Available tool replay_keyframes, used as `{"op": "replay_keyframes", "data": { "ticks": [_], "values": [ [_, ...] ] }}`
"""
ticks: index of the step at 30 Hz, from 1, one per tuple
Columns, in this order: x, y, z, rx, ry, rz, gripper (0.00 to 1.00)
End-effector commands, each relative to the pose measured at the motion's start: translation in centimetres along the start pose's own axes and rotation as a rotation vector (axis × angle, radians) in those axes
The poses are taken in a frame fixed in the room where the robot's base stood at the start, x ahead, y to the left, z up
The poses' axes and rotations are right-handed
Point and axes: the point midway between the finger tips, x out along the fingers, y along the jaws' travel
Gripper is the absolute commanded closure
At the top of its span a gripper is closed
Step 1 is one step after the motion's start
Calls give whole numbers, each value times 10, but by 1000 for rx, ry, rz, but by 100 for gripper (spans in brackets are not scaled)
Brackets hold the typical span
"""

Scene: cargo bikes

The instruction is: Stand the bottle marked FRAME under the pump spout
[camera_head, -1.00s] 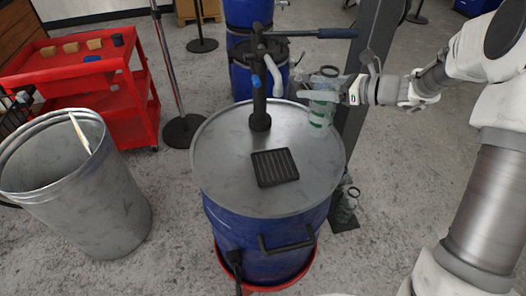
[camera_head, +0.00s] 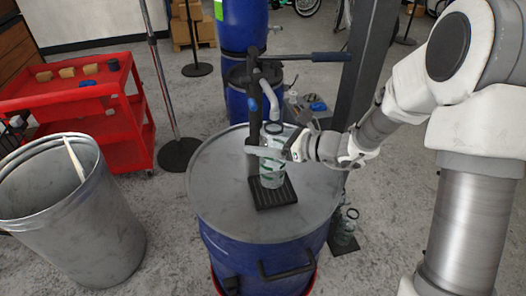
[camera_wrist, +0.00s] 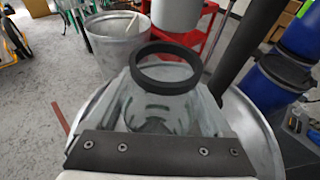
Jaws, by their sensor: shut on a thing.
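A clear bottle (camera_head: 271,178) with green marks and a dark ring at its mouth is upright over the black drip grate (camera_head: 262,197) on the drum lid. Whether its base touches the grate I cannot tell, and its marking is not readable. My gripper (camera_head: 276,152) is shut on the bottle from the right. The wrist view shows the bottle's dark ring (camera_wrist: 167,68) beyond my jaws (camera_wrist: 160,150). The pump (camera_head: 254,112) stands behind the bottle, with a pale curved spout (camera_head: 270,98) close above and behind the bottle's mouth.
The blue drum (camera_head: 250,255) bears a grey lid (camera_head: 215,175). A second clear bottle (camera_head: 346,225) stands low beside the drum at right. A metal bin (camera_head: 75,215) and a red cart (camera_head: 90,105) are at left. A dark post (camera_head: 360,70) rises behind my arm.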

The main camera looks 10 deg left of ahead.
Motion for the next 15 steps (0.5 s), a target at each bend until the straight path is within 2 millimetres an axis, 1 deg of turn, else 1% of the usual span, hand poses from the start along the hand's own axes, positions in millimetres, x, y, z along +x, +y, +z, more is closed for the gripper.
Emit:
{"op": "replay_keyframes", "data": {
  "ticks": [1, 3, 6, 15],
  "values": [
    [3, 0, -9, 5, 2, 1, 71],
    [6, 0, -20, 5, 3, 1, 71],
    [10, 0, -32, 4, 2, 1, 71],
    [10, 0, -34, 1, 0, 0, 71]
  ]
}}
